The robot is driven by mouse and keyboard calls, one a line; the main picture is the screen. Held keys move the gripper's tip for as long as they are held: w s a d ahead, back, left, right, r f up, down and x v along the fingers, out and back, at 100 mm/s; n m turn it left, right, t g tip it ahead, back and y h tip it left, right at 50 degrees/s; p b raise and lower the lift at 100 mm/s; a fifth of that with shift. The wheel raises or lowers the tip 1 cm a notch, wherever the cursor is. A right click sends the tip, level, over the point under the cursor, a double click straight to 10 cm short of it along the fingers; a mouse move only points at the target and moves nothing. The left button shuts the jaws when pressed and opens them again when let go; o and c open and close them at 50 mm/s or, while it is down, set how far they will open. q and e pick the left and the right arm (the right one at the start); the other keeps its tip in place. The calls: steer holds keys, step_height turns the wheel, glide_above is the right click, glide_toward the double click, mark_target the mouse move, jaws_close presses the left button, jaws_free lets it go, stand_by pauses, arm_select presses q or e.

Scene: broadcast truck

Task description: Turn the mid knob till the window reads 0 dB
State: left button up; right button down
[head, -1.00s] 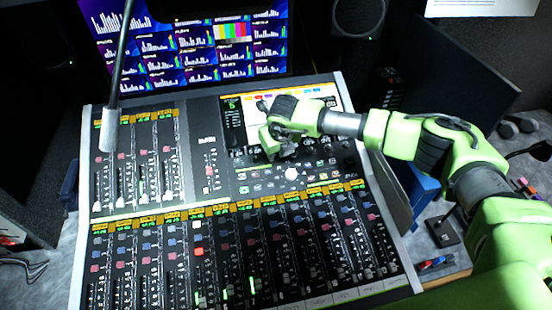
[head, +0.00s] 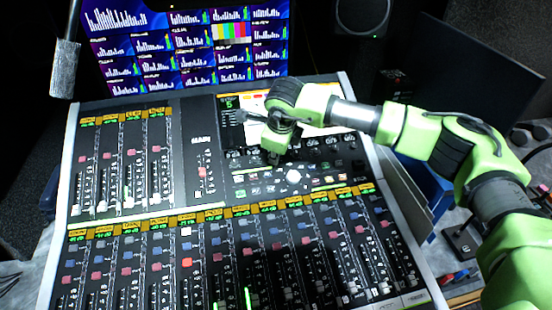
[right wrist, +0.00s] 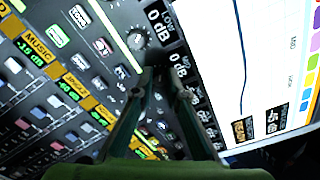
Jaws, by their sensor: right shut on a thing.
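The mixing console (head: 192,150) fills the middle of the head view. My right gripper (head: 273,155) is on its upper right section, below the console's screen. In the right wrist view the right gripper's fingers (right wrist: 160,84) are closed around a small dark knob, mostly hidden between them, beside the MID label (right wrist: 182,72). My left gripper is not in view.
The console's bright screen (right wrist: 255,60) lies right of the fingers in the wrist view. Other knobs and lit buttons crowd around them. A microphone (head: 64,68) hangs at the upper left. A monitor with level meters (head: 180,45) stands behind the console.

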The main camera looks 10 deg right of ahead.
stand_by(0.4)
steer(key=c, duration=2)
jaws_free()
steer(key=v, duration=1.2)
steer(key=shift+r, duration=0.1)
